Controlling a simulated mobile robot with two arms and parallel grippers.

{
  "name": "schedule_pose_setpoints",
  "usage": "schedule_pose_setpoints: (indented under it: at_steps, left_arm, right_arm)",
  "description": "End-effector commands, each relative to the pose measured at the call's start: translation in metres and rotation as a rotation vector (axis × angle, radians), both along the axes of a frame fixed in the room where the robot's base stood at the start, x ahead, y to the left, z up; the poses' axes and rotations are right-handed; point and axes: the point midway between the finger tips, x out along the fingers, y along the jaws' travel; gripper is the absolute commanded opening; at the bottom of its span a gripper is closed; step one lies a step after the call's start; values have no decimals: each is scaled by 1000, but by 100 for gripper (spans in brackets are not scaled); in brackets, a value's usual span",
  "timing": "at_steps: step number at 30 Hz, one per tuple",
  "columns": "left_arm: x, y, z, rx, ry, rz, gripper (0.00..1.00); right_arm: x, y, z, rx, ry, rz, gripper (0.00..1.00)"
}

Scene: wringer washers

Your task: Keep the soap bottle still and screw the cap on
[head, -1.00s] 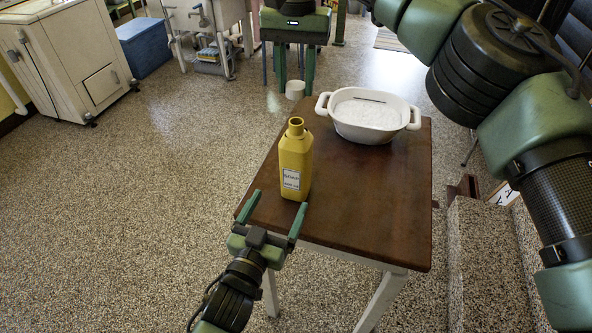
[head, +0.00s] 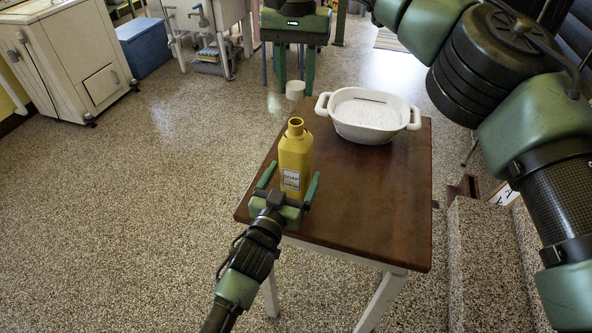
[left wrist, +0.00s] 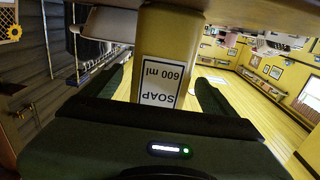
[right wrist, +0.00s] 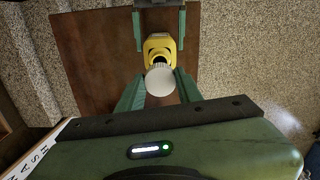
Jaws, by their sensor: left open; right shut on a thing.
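The yellow soap bottle (head: 295,155) stands upright and uncapped near the left edge of the small table (head: 375,205). My left gripper (head: 294,170) is open, with one finger on each side of the bottle's lower body. In the left wrist view the bottle's label (left wrist: 165,80) faces the palm, with visible gaps beside the fingers. My right gripper (head: 295,80) points down in the background of the head view, shut on the white cap (head: 295,90). In the right wrist view the cap (right wrist: 160,81) is between the fingertips and overlaps part of the bottle (right wrist: 160,45).
A white two-handled basin (head: 368,115) with white contents stands at the table's back. My right arm fills the upper right of the head view. A cream cabinet (head: 70,60) and blue box (head: 143,50) stand at the back left. The table's front right is clear.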

Motion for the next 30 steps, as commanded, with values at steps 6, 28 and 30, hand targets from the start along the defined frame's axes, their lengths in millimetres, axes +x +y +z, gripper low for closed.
schedule_pose_setpoints:
  at_steps: [6, 28, 30]
  left_arm:
    - [20, -7, 0, -1, 0, 0, 88]
    - [22, -8, 0, 0, 1, 0, 0]
    - [22, -8, 0, 0, 1, 0, 0]
  right_arm:
    - [0, 0, 0, 0, 0, 0, 0]
    - [0, 0, 0, 0, 0, 0, 0]
    - [0, 0, -2, 0, 0, 0, 0]
